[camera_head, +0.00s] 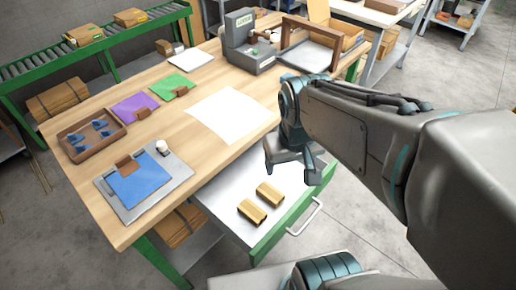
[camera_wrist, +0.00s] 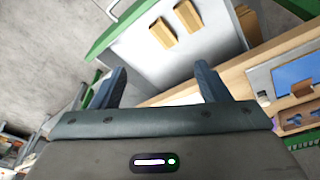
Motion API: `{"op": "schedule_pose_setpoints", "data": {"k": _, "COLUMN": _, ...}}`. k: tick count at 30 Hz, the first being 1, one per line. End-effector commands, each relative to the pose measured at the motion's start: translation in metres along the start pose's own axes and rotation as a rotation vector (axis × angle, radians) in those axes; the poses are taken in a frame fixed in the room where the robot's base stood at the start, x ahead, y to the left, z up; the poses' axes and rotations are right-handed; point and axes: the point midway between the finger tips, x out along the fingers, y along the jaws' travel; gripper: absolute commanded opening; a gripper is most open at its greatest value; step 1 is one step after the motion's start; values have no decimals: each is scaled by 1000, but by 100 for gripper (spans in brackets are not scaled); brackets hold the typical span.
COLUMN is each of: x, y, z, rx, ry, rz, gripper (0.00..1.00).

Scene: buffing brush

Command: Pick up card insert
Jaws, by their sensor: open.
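Two tan folded card pieces, which look like card inserts, lie side by side in the open white drawer (camera_head: 225,205). The nearer-left one (camera_head: 252,211) and the right one (camera_head: 270,194) also show in the wrist view, as a left piece (camera_wrist: 162,32) and a right piece (camera_wrist: 187,16). My gripper (camera_head: 293,180) is open and empty, above the drawer's right end and apart from both pieces. In the wrist view its two fingers (camera_wrist: 162,72) stand wide apart, with the pieces beyond them.
The drawer's green front (camera_head: 290,222) and handle (camera_head: 305,217) jut out.

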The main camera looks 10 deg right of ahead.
Motion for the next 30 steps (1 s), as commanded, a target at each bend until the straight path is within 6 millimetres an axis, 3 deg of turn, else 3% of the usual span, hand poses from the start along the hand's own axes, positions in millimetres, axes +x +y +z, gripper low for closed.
{"op": "schedule_pose_setpoints", "data": {"k": 1, "x": 18, "y": 1, "z": -5, "rx": -34, "ry": -24, "rz": 10, "gripper": 69}}
{"op": "schedule_pose_setpoints", "data": {"k": 9, "x": 108, "y": 6, "z": -47, "rx": -315, "ry": -142, "rz": 6, "gripper": 69}}
{"op": "schedule_pose_setpoints", "data": {"k": 15, "x": 166, "y": 6, "z": -68, "rx": -484, "ry": -190, "rz": -53, "gripper": 69}}
{"op": "schedule_pose_setpoints", "data": {"k": 23, "x": 201, "y": 4, "z": -77, "rx": -576, "ry": -205, "rz": -99, "gripper": 69}}
{"op": "schedule_pose_setpoints", "data": {"k": 30, "x": 243, "y": 2, "z": -68, "rx": -581, "ry": -208, "rz": -103, "gripper": 69}}
